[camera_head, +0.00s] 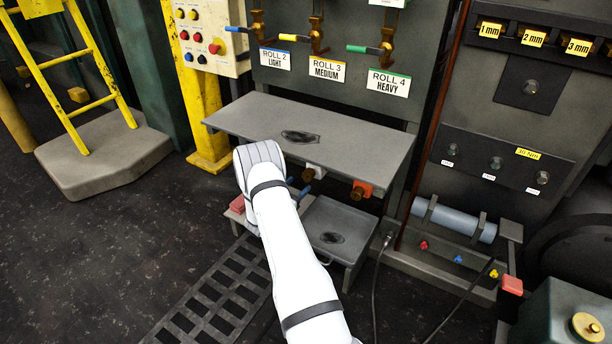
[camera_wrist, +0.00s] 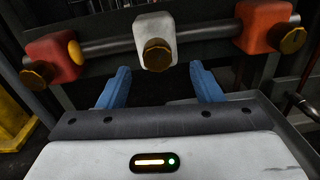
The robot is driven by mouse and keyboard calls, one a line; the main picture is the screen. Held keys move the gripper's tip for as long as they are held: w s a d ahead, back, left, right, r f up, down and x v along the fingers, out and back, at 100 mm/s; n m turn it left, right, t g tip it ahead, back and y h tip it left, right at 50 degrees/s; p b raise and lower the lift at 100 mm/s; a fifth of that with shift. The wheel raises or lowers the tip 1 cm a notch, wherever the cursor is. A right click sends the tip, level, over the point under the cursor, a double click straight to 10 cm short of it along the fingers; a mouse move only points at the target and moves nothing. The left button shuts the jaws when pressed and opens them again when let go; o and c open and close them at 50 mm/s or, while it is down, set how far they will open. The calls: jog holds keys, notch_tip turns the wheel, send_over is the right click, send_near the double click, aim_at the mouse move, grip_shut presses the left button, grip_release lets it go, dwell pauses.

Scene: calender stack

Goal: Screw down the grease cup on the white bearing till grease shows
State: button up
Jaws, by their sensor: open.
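The white bearing (camera_wrist: 154,24) sits on a horizontal shaft, at the top middle of the wrist view. Its brass grease cup (camera_wrist: 157,54) faces me from its lower front. My gripper (camera_wrist: 160,72) is open, with one blue finger on each side and nothing between them. The cup appears just beyond the fingertips, roughly centred, and no contact shows. In the head view, the white bearing (camera_head: 317,170) and its brass cup (camera_head: 307,175) show under the grey shelf, just right of my gripper (camera_head: 297,187). No grease is visible at the bearing.
A red bearing (camera_wrist: 52,60) and an orange bearing (camera_wrist: 262,24), each with a brass cup, flank the white one on the shaft (camera_wrist: 200,35). A grey shelf (camera_head: 350,130) overhangs them. A lower tray (camera_head: 320,215) lies below, beside my arm.

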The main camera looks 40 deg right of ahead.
aim_at(306, 178)
jog(key=x, duration=0.2)
jog(key=b+x, duration=0.1)
jog(key=x, duration=0.1)
jog(key=f+b+x, duration=0.1)
jog(key=x, duration=0.1)
jog(key=shift+w+d, duration=0.15)
jog(key=shift+w, duration=0.05)
jog(key=shift+w+d+r+b, duration=0.2)
jog(key=shift+w+d+b, duration=0.15)
jog(key=shift+d, duration=0.3)
jog(key=shift+c, duration=0.5)
jog(key=shift+s, duration=0.1)
jog(key=c, duration=0.9)
jog(key=shift+a+f, duration=0.1)
